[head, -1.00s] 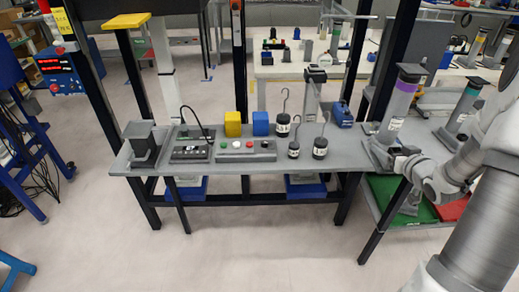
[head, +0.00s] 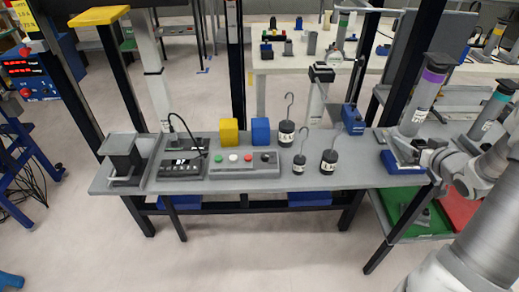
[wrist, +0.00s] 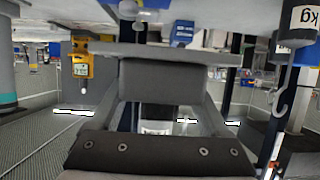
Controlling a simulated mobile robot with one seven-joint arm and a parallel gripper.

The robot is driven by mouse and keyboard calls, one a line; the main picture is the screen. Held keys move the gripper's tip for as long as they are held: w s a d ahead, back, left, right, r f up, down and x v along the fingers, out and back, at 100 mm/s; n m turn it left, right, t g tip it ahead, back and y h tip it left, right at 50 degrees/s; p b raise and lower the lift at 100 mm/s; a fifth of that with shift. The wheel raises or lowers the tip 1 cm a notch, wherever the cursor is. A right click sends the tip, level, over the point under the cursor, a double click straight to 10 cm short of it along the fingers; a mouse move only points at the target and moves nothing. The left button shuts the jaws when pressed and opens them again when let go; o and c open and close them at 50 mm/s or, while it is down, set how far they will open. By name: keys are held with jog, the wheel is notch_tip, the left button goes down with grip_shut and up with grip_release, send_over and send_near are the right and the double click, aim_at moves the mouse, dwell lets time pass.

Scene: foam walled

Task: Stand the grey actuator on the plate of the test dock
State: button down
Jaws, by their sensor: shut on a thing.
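My gripper (head: 428,156) is at the right end of the bench, in front of the purple-banded column. It is shut on a grey block, which I take as the grey actuator (wrist: 160,82); in the wrist view it sits between the fingers, a wide flat grey edge beyond it. In the head view the held part is small and blends with the column's base. A dark grey fixture (head: 121,150) with a flat plate (head: 126,182) stands at the bench's left end, seemingly the test dock. My gripper is far to its right.
Between them on the bench (head: 345,178) stand a display box (head: 182,169), a button box (head: 245,171), yellow (head: 228,131) and blue (head: 260,130) blocks, and hooked weights (head: 329,161). A purple-banded column (head: 425,90) rises behind my gripper. Floor in front is clear.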

jog(key=shift+w+r, duration=0.1)
jog(key=shift+w, duration=0.1)
jog(key=b, duration=0.3)
send_over(356, 168)
notch_tip(356, 168, down, 7)
jog(key=shift+f+b, duration=0.65)
jog(key=shift+f, duration=1.35)
jog(key=shift+f, duration=0.15)
grip_release()
